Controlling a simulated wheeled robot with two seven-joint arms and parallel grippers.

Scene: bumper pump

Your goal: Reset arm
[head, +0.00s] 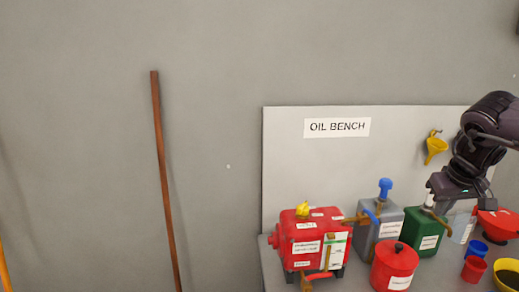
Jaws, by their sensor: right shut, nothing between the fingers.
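My right gripper (445,190) comes in from the right above the bench, shut and empty. Its dark body is close over the top of a green canister (427,236), whose pale pump head (430,202) shows beside it. Whether they touch, I cannot tell. A grey canister (370,240) with a blue pump knob (385,187) stands to the left. A red machine-like container (305,240) with a yellow cap stands further left. My left gripper is out of view.
The bench (272,270) also holds a red lidded can (394,267), a blue cup (478,248), a red cup (474,269) and a yellow bowl (505,275). A yellow funnel (435,145) hangs on the back panel (300,165). A brown pole (163,170) leans at left.

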